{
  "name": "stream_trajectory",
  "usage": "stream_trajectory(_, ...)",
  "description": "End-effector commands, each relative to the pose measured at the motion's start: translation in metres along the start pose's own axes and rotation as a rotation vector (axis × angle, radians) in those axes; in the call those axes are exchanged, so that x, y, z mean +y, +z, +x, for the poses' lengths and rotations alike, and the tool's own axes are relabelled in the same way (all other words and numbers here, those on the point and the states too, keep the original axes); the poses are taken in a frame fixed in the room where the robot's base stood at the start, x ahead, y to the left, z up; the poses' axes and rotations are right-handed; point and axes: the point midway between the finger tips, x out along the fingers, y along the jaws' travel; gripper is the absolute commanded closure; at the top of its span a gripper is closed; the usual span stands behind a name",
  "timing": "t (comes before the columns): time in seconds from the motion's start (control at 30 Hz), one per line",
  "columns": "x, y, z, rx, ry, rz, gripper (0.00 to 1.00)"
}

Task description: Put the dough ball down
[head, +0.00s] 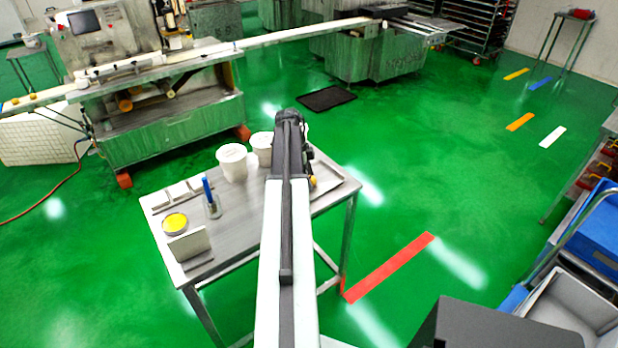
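A small yellowish round thing (313,181), perhaps the dough ball, shows just right of my arm, over or on a shallow grey tray (340,191) at the right end of the steel table. My arm reaches forward over this table and covers much of its middle. Dark parts of my gripper (308,152) show at the arm's far end, just above the yellowish thing. The fingertips are mostly hidden, and I cannot tell whether they hold it, touch it or are apart from it.
The steel table (237,220) also bears two white tubs (232,163), a blue-handled tool in a cup (210,198), a yellow-topped round container (175,223) and an upright pale plate (189,244). The encrusting machine (150,85) stands behind at left. Green floor is open to the right.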

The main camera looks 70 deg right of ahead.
Motion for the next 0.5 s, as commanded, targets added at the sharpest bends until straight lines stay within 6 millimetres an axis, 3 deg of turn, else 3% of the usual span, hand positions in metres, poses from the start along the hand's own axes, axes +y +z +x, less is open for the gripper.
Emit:
stream_trajectory(0.27, 0.000, -0.001, -0.008, 0.000, 0.000, -0.001, 0.41)
stream_trajectory(0.5, 0.000, -0.003, -0.049, 0.000, -0.001, -0.001, 0.41)
